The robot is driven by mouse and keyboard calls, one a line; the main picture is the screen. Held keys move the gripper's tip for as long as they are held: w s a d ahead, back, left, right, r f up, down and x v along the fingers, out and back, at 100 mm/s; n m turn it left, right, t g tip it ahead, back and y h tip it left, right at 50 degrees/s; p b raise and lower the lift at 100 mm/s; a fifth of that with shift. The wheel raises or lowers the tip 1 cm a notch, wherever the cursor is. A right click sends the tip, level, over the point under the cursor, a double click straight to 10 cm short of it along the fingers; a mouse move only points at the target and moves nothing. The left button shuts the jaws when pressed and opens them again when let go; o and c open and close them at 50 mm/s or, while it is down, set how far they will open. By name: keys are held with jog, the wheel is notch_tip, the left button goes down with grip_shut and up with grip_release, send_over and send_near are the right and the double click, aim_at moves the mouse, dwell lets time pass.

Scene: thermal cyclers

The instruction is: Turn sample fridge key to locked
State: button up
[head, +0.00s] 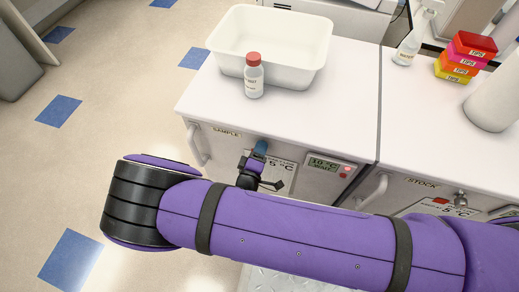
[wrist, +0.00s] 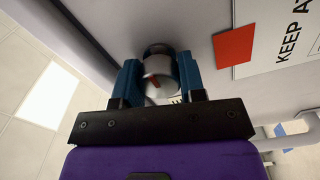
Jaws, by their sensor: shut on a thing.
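The sample fridge (head: 225,146) is the left of two white fridges, with a "SAMPLE" label at its upper left. Its key (wrist: 160,74) shows in the wrist view as a round metal piece with a red mark on its face. My gripper (wrist: 160,80) has one blue finger on each side of the key and is shut on it. In the head view my gripper (head: 259,150) is at the upper middle of the fridge front, and the key is hidden there. The red mark looks slanted; I cannot tell the lock's state from it.
The stock fridge (head: 427,184) stands to the right, with its own lock (head: 460,198). A white tub (head: 226,42) and a red-capped bottle (head: 253,78) stand on top. The sample fridge's handle (head: 197,146) is left of my gripper. The floor at left is clear.

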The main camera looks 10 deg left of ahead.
dwell(0.3)
jog(key=o, duration=0.9)
jog(key=s, duration=1)
jog(key=shift+s+a, duration=0.35)
jog(key=shift+a, duration=0.05)
